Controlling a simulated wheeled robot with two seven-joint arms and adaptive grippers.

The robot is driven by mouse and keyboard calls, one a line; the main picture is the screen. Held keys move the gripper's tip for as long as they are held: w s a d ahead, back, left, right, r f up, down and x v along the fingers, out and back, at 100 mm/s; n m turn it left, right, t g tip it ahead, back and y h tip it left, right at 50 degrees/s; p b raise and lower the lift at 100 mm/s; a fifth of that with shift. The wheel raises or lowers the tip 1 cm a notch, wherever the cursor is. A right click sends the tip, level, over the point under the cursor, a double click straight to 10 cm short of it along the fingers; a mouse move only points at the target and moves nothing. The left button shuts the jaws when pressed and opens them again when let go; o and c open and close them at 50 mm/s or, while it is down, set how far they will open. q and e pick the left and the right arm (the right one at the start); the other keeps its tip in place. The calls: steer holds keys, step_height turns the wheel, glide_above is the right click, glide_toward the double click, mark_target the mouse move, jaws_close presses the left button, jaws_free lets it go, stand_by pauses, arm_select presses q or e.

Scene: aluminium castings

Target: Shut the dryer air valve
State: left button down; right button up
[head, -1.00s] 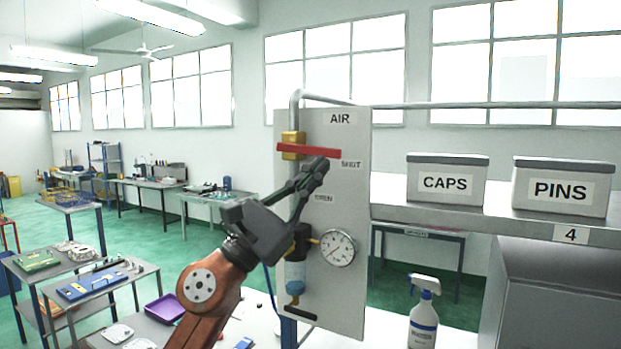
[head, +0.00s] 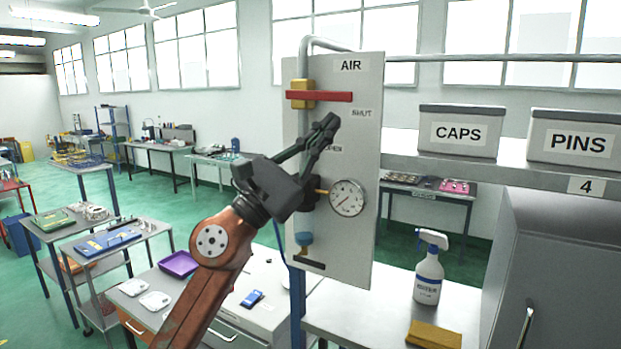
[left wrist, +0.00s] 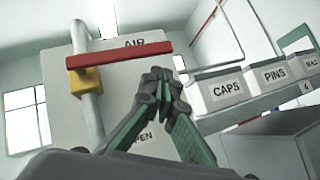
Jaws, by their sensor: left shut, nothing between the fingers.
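The valve's red handle (head: 320,96) lies level across the upright air pipe, at a yellow valve body (head: 302,95) on the pale AIR panel (head: 362,160). Its free end points right, just above the SHUT label (head: 361,113); the OPEN label (head: 333,148) is lower and partly covered by my gripper. My left gripper (head: 330,121) is shut and empty, its tips below the handle's right part. In the left wrist view the closed fingertips (left wrist: 160,80) are below the right end of the red handle (left wrist: 120,54), and a gap seems to show. My right gripper is not in view.
A round gauge (head: 347,197) and a blue-bowled filter (head: 304,230) are lower on the panel. CAPS (head: 459,131) and PINS (head: 573,138) bins stand on a shelf to the right. A spray bottle (head: 429,270) and yellow cloth (head: 434,334) are on the bench below.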

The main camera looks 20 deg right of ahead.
arm_select(q)
steer(key=s+a+f+b, duration=0.3)
steer(key=a+f, duration=0.3)
steer(key=f, duration=0.3)
steer(key=shift+s, duration=0.55)
steer(key=shift+d, duration=0.15)
